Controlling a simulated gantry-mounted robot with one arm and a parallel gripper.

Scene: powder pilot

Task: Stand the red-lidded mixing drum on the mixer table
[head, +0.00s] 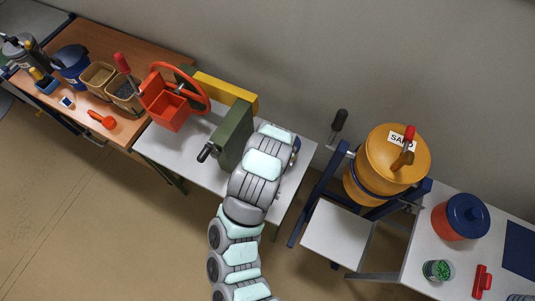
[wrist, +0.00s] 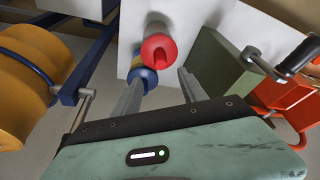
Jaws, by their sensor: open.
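A large orange drum (head: 396,160) labelled SAND sits in a blue frame to the right. I cannot tell which table is the mixer table.
A white table (head: 175,150) holds a green block (head: 236,135) with a crank and a red hopper (head: 170,110). A wooden bench (head: 135,50) with tubs is at left. A red pot with a blue lid (head: 467,212) stands on the right table (head: 430,250).

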